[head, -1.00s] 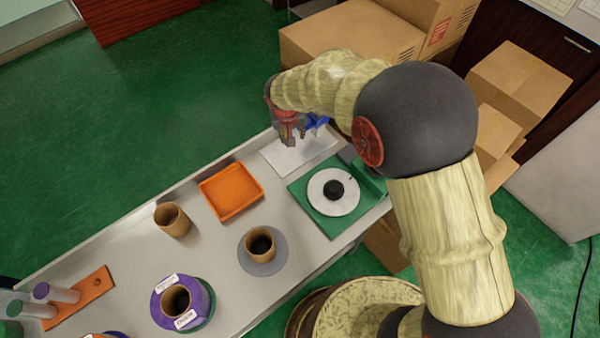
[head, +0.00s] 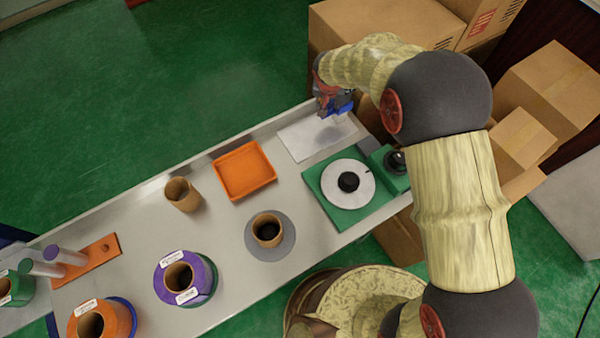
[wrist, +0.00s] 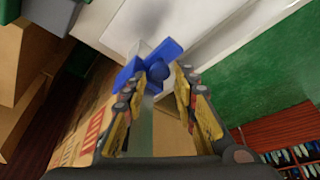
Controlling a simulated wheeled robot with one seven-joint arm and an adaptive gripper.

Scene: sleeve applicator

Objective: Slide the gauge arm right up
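A small blue part (head: 342,108), which looks to be the gauge arm, sits at the far edge of the table beside the white plate (head: 300,142). My gripper (head: 333,112) is right at it, and my wrist partly covers it. In the wrist view the blue part (wrist: 172,47) has a rounded knob in line with the gap of my gripper (wrist: 162,78). The two fingers stand apart with a gap between their tips, and I see no firm hold on the knob. How the blue part is mounted is hidden.
A green base (head: 328,207) with a white disc stands right of centre. An orange tray (head: 245,188), a brown cup (head: 183,200), a cup on a grey disc (head: 287,243) and a purple ringed cup (head: 205,272) stand along the table. Cardboard boxes (head: 380,25) crowd behind my arm.

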